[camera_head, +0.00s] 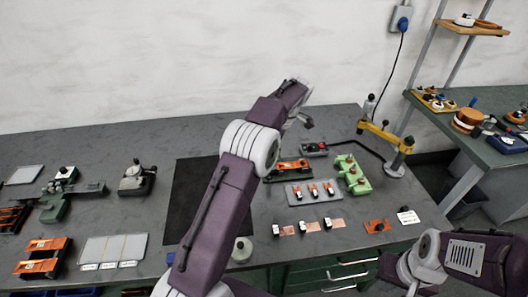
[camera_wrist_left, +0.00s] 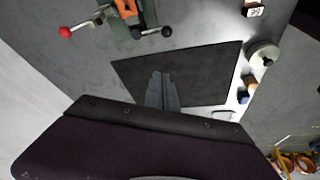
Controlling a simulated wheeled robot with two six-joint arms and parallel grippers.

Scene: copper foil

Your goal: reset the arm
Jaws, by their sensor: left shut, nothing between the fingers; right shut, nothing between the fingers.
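My left arm crosses the middle of the head view, its elbow raised over the table. Its fingers hardly show there. In the left wrist view my left gripper (camera_wrist_left: 163,76) is shut and empty, its grey fingers in front of the black mat (camera_wrist_left: 200,70). The mat also shows in the head view (camera_head: 190,195), partly hidden by my left arm. My right arm is folded at the lower right, and my right gripper (camera_head: 395,268) is shut and empty near the table's front edge, its fingertips hard to make out. Neither gripper touches an object.
The grey table (camera_head: 110,140) carries a grey tray with small orange parts (camera_head: 300,190), a green block (camera_head: 350,172), a yellow-armed stand (camera_head: 385,135) and orange holders (camera_head: 45,257). A white round piece (camera_head: 242,250) sits near the front edge. A second bench (camera_head: 490,155) stands at right.

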